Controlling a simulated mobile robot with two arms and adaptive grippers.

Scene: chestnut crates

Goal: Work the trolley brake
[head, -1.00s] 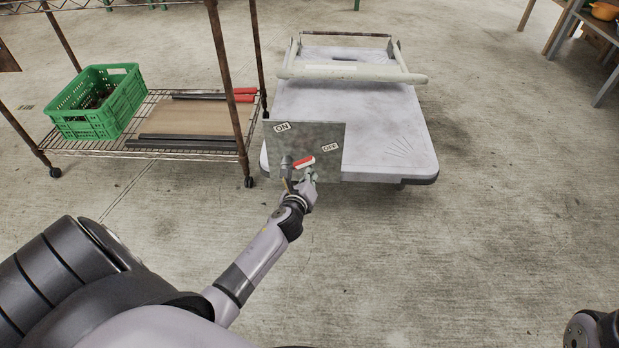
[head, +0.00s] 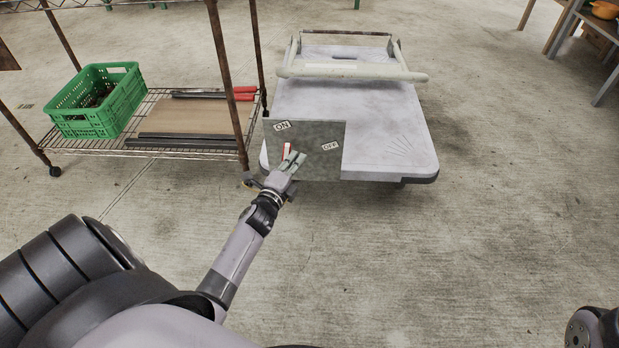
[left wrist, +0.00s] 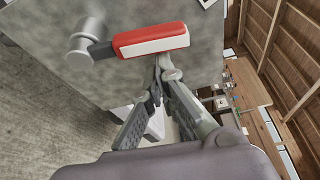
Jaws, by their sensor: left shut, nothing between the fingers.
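The trolley (head: 360,110) stands on the floor ahead, with a grey metal plate (head: 325,165) on its near side. The plate bears an ON label (head: 282,126) and an OFF label (head: 330,146). The brake lever has a red and white handle (head: 287,152), which points up toward the ON label. In the left wrist view the handle (left wrist: 150,40) and its grey pivot (left wrist: 82,42) show large. My left gripper (head: 298,158) is shut and empty beside the handle, on its right; whether it touches the handle I cannot tell. My right gripper is not in view.
A wire shelf rack (head: 185,150) with a green crate (head: 97,98) stands close on the left. A table (head: 600,45) is at the far right. The concrete floor right of the trolley is clear.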

